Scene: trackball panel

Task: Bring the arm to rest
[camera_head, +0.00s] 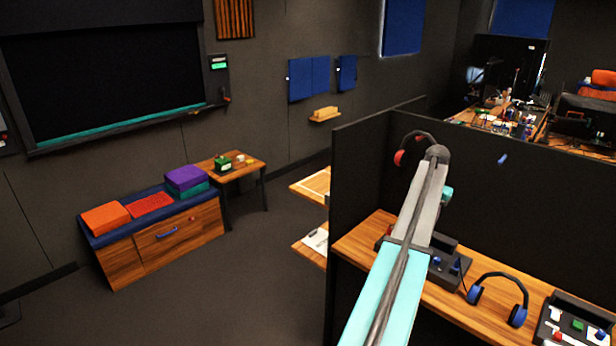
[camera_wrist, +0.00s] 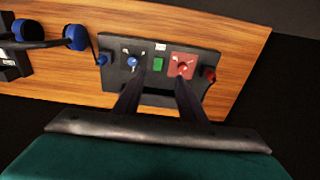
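My gripper (camera_wrist: 156,97) shows in the wrist view as two dark fingers, spread apart with nothing between them. They point toward the near edge of a dark trackball panel (camera_wrist: 147,75) on a wooden desk. The panel carries a blue ball (camera_wrist: 133,63), a green button (camera_wrist: 158,64) and a red section with a small stick (camera_wrist: 182,68). I cannot tell whether the fingertips touch the panel. In the head view my arm reaches up over the desk (camera_head: 366,246) and partly covers the panel (camera_head: 447,270); my gripper's fingers are not clear there.
Blue headphones (camera_head: 497,298) lie on the desk right of the panel, with another control panel (camera_head: 575,322) farther right. Dark partitions (camera_head: 520,215) stand behind and left of the desk. A bench (camera_head: 165,240) and small table (camera_head: 232,168) stand left, with open floor between.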

